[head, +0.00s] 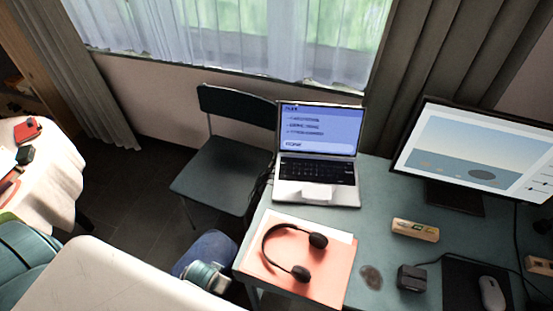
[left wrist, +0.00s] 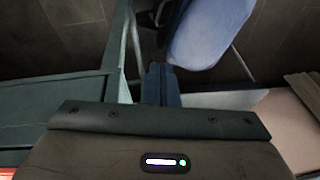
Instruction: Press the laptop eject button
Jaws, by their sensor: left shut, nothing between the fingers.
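The laptop (head: 317,172) stands open on the teal desk, with a lit blue screen (head: 318,130) and a dark keyboard (head: 317,171). Its eject button is too small to make out. My left gripper (left wrist: 160,84) shows in the left wrist view with its dark blue fingers together and nothing between them. It points toward a blue rounded object (left wrist: 210,30) and the dark floor. The laptop is not in the left wrist view. I cannot clearly make out the left gripper's fingers in the head view. My right gripper is in neither view.
A black headset (head: 272,247) lies on a salmon folder (head: 330,262) in front of the laptop. A monitor (head: 470,150), a tan box (head: 415,230), a dark cube (head: 411,278) and a mouse (head: 491,293) are to the right. A dark chair (head: 222,170) stands left of the desk.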

